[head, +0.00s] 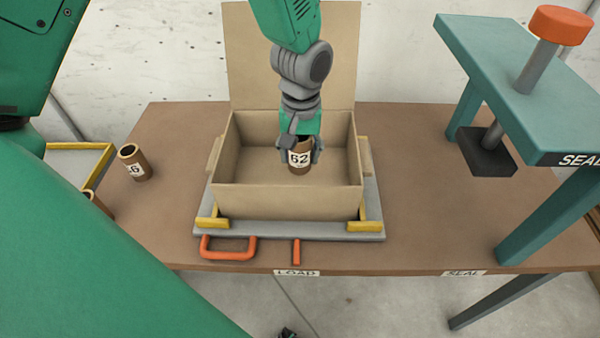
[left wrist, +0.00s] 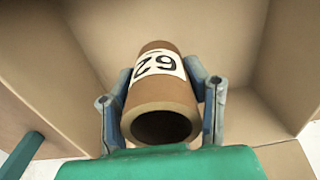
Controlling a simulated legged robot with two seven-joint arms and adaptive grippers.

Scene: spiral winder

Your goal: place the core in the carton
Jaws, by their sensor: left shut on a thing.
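The carton (head: 290,202) is an open tan box with its lid standing upright at the back. My left gripper (head: 301,150) reaches down from above into the carton's opening, right of its middle. It is shut on a brown tube core (head: 300,163) with a white label reading 62, which stands roughly upright. In the left wrist view the core (left wrist: 160,95) sits between the two fingers (left wrist: 163,105), with the carton's inner walls around it. I cannot tell whether the core touches the carton floor. My right gripper is not in view.
The carton sits on a grey plate (head: 290,233) with yellow corner brackets and an orange handle (head: 228,254). Another core (head: 135,163) stands on the brown table (head: 420,200) at left, with one partly hidden (head: 98,203) nearer. A teal press (head: 515,85) stands at right.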

